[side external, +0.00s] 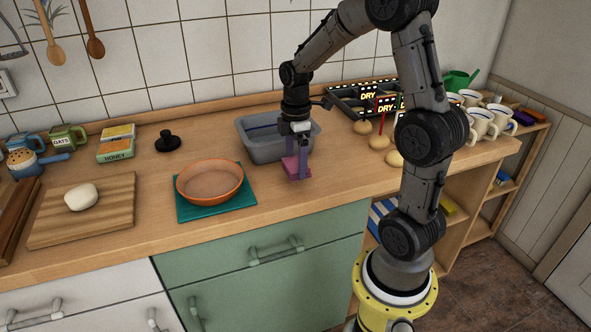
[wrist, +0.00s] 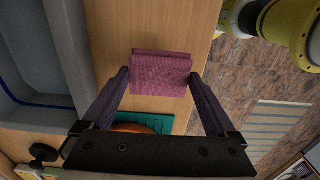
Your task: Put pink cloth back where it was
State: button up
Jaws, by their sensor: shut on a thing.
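The pink cloth (side external: 290,167) is a small folded pad at the counter, in front of the grey basin (side external: 249,153). It also shows in the wrist view (wrist: 161,78), between the two purple fingers. My gripper (side external: 298,172) points down and is shut on the cloth, with a finger at either side of it. In the wrist view my gripper (wrist: 159,76) spans the cloth's width. I cannot tell whether the cloth touches the counter.
An orange dish (side external: 209,181) stands on a teal mat (side external: 186,215) left of the cloth. Several buns (side external: 379,142) and a dark divided tray (side external: 345,104) lie to the right. The wooden counter's front edge (side external: 330,196) is close by. Bare counter lies between mat and cloth.

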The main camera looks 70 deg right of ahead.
aim_at(296, 162)
jog(key=shift+w+f, duration=0.1)
jog(key=shift+f, duration=1.6)
jog(key=shift+f, duration=0.15)
jog(key=o, duration=0.8)
jog(key=shift+o, duration=0.2)
